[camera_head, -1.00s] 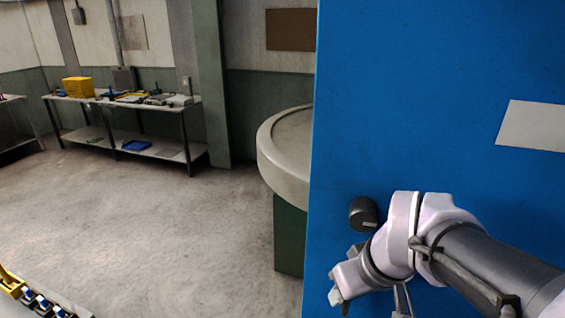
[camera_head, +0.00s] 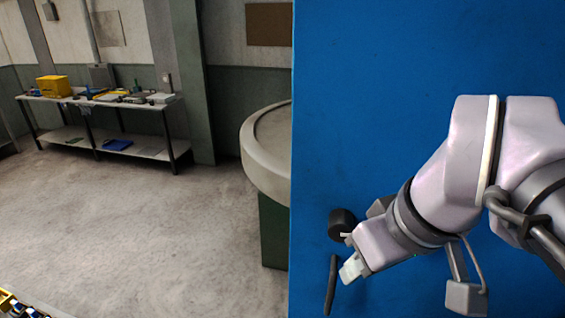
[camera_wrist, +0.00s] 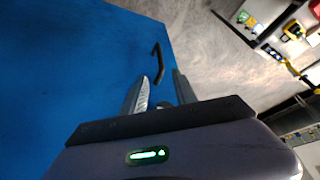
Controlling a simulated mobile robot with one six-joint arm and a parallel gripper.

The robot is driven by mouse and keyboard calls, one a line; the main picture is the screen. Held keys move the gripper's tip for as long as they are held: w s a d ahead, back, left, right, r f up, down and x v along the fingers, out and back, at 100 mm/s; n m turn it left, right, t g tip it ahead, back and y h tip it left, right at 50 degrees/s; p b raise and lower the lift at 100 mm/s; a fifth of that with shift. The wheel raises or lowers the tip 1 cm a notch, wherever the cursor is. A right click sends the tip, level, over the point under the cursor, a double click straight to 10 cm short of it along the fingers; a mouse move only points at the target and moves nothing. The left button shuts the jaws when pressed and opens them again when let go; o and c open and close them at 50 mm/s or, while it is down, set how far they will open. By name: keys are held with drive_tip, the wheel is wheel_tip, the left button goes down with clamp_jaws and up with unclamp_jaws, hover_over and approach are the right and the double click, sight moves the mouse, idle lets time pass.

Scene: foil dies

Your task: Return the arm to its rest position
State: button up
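My gripper (camera_wrist: 160,88) shows in the wrist view with its two grey fingers apart and nothing seen between them but a small dark part. In the head view my arm is in front of the large blue panel (camera_head: 380,70), its pale gripper end (camera_head: 352,270) pointing down and left. A dark bar (camera_head: 331,285) on the panel stands just left of the gripper end. A bent dark bar also shows beyond the fingertips in the wrist view (camera_wrist: 157,60). A black round knob (camera_head: 342,222) is above the bar, partly hidden by my arm.
A round pale-topped table (camera_head: 262,150) with a green base stands left of the panel edge. A workbench (camera_head: 100,100) with a yellow box (camera_head: 53,86) and trays is at the far wall. The floor (camera_head: 150,230) between is open. Several small items lie at the wrist view's upper right.

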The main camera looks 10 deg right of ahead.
drive_tip(key=s+a+f+m+b, duration=0.1)
drive_tip(key=a+f+m+b, duration=0.1)
drive_tip(key=f+b, duration=0.4)
drive_tip(key=s+a+f+m+t+b, duration=0.1)
drive_tip(key=f+b, duration=0.5)
drive_tip(key=f, duration=0.6)
drive_tip(key=s+a+f+m+b, duration=0.1)
drive_tip(key=a+f+m+b, duration=0.2)
drive_tip(key=f+b, duration=0.3)
drive_tip(key=shift+s+a+f+m+y, duration=0.3)
drive_tip(key=shift+s+f+m+y, duration=0.15)
drive_tip(key=shift+f, duration=1.15)
